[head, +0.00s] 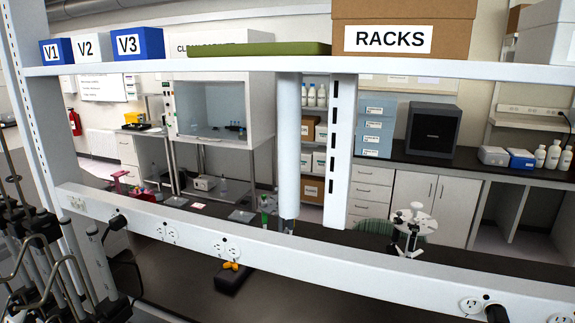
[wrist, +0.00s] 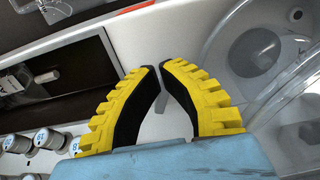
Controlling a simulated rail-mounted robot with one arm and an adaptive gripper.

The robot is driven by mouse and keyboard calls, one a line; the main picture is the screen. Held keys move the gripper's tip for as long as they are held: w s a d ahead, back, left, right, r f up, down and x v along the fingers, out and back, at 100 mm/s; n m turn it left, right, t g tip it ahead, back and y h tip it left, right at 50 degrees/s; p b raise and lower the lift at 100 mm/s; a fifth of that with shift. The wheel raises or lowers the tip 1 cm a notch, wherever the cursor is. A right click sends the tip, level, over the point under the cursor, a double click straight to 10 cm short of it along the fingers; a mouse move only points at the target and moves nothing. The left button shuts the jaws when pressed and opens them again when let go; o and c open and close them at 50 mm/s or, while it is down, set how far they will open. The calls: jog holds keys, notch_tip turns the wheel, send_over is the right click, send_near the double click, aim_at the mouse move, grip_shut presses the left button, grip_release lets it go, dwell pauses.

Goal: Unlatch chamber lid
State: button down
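My gripper (wrist: 160,68) shows in the wrist view with its two yellow-and-black fingers. The fingertips are almost together, and I see nothing held between them. To their right is a white machine with a clear, curved cover (wrist: 212,42), which looks like the chamber lid. A round grey recess (wrist: 255,50) shows through it. The right finger is close to the cover's left edge; I cannot tell whether they touch. I cannot make out the latch clearly. In the head view I cannot pick out the gripper or the chamber.
Several small capped vials (wrist: 48,139) stand at the lower left of the wrist view, below a dark framed panel (wrist: 50,72). In the head view, a shelf (head: 275,68) and a white outlet rail (head: 330,263) cross in front of the dark bench.

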jog(key=shift+w+d, duration=0.2)
jog(key=shift+d, duration=0.05)
dwell(0.3)
jog(key=shift+d+p, duration=0.2)
jog(key=shift+p, duration=1.4)
jog(key=shift+s+d+p, duration=0.1)
jog(key=shift+d+p, duration=0.1)
jog(key=shift+p, duration=0.75)
jog(key=shift+s+p, duration=0.3)
jog(key=shift+p, duration=0.1)
notch_tip(320, 180, up, 6)
jog(key=p, duration=0.4)
jog(key=shift+s+a, duration=0.1)
jog(key=shift+s, duration=0.05)
dwell(0.3)
